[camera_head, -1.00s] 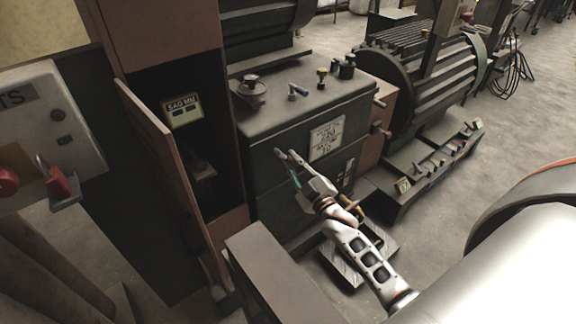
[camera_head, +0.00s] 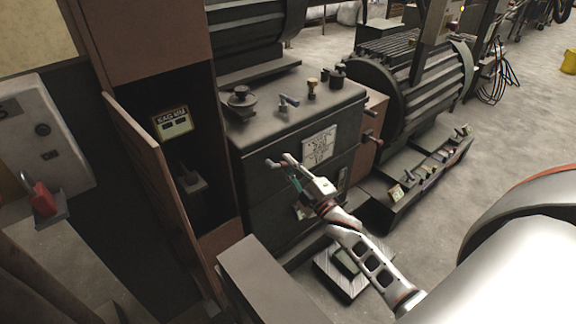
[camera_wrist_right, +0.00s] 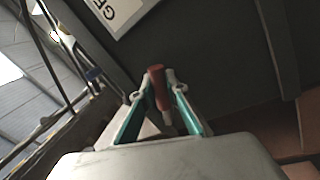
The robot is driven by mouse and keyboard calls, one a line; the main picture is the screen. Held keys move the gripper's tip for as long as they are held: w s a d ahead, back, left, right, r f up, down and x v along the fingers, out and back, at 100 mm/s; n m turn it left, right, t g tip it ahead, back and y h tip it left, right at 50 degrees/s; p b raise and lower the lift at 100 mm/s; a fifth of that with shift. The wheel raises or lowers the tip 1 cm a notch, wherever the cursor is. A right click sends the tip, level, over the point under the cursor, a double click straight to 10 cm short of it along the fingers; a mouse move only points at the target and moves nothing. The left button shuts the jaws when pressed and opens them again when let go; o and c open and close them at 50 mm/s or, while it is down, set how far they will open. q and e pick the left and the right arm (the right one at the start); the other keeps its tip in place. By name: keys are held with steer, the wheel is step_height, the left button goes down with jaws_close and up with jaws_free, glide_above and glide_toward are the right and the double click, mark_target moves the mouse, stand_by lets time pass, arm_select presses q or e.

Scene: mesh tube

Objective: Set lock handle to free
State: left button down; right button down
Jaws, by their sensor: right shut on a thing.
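A small red-brown handle (camera_wrist_right: 157,88) shows in the right wrist view, between the teal fingers of my right gripper (camera_wrist_right: 154,86). The gripper is shut on it near the fingertips. In the head view my right gripper (camera_head: 279,160) is at the upper front of the dark machine cabinet (camera_head: 262,193), left of its white plate (camera_head: 319,147). The handle cannot be made out there. Whether it is set to lock or free cannot be read. My left gripper is not in view.
A brown open cabinet door (camera_head: 150,180) stands left of my right gripper. A grey box with a red lever (camera_head: 43,199) is at far left. A ribbed motor (camera_head: 415,95) stands behind at right. The right-hand floor (camera_head: 500,150) is clear.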

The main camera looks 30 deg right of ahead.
steer(key=c, duration=2)
jaws_free()
steer(key=s, duration=0.4)
steer(key=s+f, duration=0.1)
steer(key=s, duration=0.2)
steer(key=s+f, duration=0.1)
steer(key=s, duration=0.3)
steer(key=shift+s+d, duration=0.3)
steer(key=shift+s, duration=0.05)
